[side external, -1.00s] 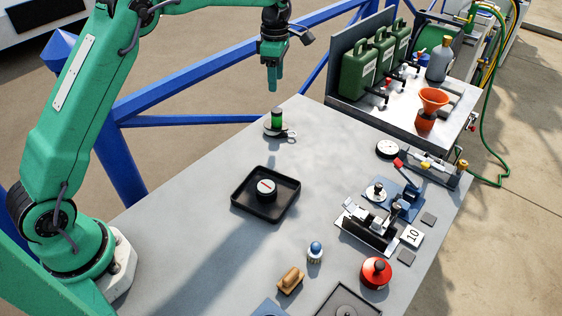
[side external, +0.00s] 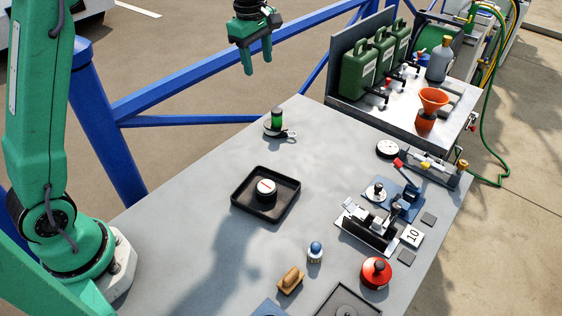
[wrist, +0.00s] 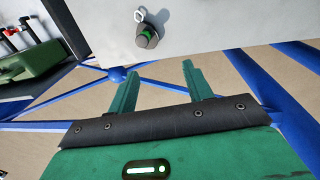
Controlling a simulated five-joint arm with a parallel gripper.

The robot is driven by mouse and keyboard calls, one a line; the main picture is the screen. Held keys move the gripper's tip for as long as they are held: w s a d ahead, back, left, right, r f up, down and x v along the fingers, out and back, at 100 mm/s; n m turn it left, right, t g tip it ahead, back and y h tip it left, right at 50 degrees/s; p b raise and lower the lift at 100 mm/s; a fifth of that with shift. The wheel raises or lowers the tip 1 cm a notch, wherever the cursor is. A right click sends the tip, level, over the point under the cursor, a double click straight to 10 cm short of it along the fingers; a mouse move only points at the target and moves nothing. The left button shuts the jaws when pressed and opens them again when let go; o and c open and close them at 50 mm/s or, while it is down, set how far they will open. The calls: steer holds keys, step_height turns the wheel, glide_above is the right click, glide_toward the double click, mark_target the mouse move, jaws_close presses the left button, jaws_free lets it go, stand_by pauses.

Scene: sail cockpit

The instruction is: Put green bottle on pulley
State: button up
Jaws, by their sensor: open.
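A small green bottle (side external: 277,117) with a dark top stands upright on a pulley (side external: 272,131) near the table's far edge. The pulley is a dark disc with a light metal eye beside it. In the wrist view the bottle (wrist: 147,38) shows near the top, with the pulley's metal ring (wrist: 140,15) next to it. My gripper (side external: 257,67) is open and empty, raised above and behind the bottle, apart from it. Its two green fingers (wrist: 158,80) also show spread in the wrist view.
A blue-topped bottle (side external: 315,252), a wooden block (side external: 290,281) and a red container (side external: 376,273) are at the front. Green canisters (side external: 357,75) stand at the back right. A blue rail (side external: 215,85) runs behind.

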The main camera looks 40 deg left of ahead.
steer(key=s+r+m+t, duration=0.2)
steer(key=s+m, duration=0.5)
steer(key=s, duration=0.4)
steer(key=s+r+m+t, duration=0.1)
steer(key=s+r+m, duration=0.2)
steer(key=s+m, duration=0.55)
steer(key=s+f+m+t, duration=0.1)
steer(key=s+f, duration=0.3)
steer(key=s, duration=0.5)
steer(key=shift+s+d+m, duration=0.4)
steer(key=shift+m, duration=0.45)
